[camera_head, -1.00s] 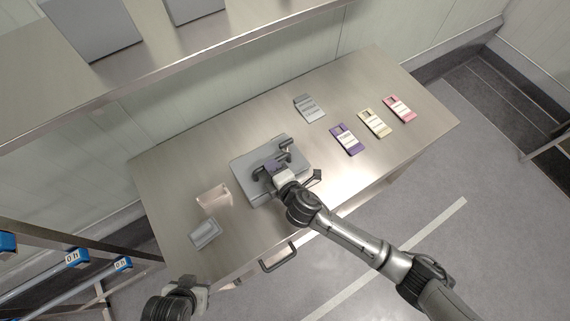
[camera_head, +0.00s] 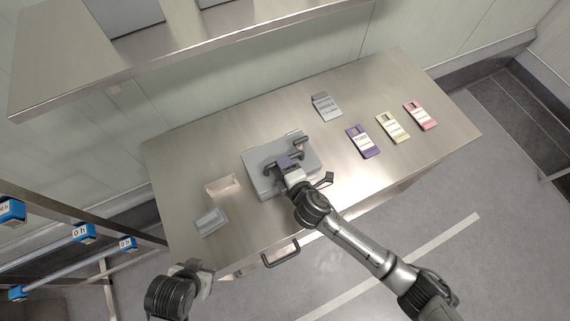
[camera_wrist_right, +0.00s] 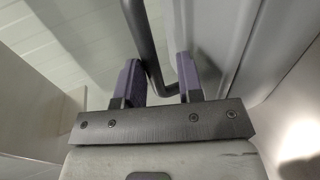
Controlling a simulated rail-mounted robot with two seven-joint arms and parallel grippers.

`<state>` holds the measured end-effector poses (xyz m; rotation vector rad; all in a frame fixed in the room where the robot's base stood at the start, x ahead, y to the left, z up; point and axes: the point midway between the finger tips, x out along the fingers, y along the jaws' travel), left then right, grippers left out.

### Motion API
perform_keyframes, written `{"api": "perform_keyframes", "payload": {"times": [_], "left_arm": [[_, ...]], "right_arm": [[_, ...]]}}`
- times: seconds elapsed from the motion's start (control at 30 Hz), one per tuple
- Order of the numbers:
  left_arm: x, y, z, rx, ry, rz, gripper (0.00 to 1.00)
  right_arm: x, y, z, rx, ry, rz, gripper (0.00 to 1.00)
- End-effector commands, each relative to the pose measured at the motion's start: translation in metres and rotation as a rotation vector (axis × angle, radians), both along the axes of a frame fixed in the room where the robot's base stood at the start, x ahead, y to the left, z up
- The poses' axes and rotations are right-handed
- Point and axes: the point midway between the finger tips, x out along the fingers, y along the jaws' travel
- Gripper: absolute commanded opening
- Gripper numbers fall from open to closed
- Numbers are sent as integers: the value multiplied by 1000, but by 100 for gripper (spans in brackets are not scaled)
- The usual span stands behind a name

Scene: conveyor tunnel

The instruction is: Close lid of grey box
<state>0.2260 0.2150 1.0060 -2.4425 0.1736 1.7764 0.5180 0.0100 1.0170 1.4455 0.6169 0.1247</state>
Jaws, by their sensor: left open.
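The grey box (camera_head: 308,176) is on the metal table, with dark bar handles (camera_head: 299,141) on its top. I cannot tell from here how far its lid is open. My right gripper (camera_head: 285,163) is over the top of the box. In the right wrist view its two purple fingers (camera_wrist_right: 158,82) stand apart on either side of a dark bent handle (camera_wrist_right: 146,40), beside a grey panel of the box (camera_wrist_right: 220,40). A gap shows between handle and left finger. My left gripper (camera_head: 203,279) is off the table's front left edge, its fingertips hard to make out.
A small clear tray (camera_head: 212,221) and a pinkish open box (camera_head: 223,186) are left of the grey box. A grey card-like item (camera_head: 326,106) and purple (camera_head: 363,141), yellow (camera_head: 393,127) and pink (camera_head: 420,115) ones lie at right. A shelf (camera_head: 200,45) runs behind.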

Motion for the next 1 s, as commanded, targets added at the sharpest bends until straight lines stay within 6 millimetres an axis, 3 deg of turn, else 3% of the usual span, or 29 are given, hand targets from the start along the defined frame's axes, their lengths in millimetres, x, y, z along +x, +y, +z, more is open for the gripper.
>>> {"api": "perform_keyframes", "payload": {"times": [0.1, 0.47, 1.0], "left_arm": [[0, 0, 0, 0, 0, 0, 43], [0, 3, 1, 9, 0, -6, 43], [0, 3, 3, 11, -1, -7, 43]], "right_arm": [[0, 0, -1, -1, 1, -1, 42], [-8, -4, 5, 2, -3, 1, 42], [-91, -48, 35, 1, -1, 2, 42]]}}
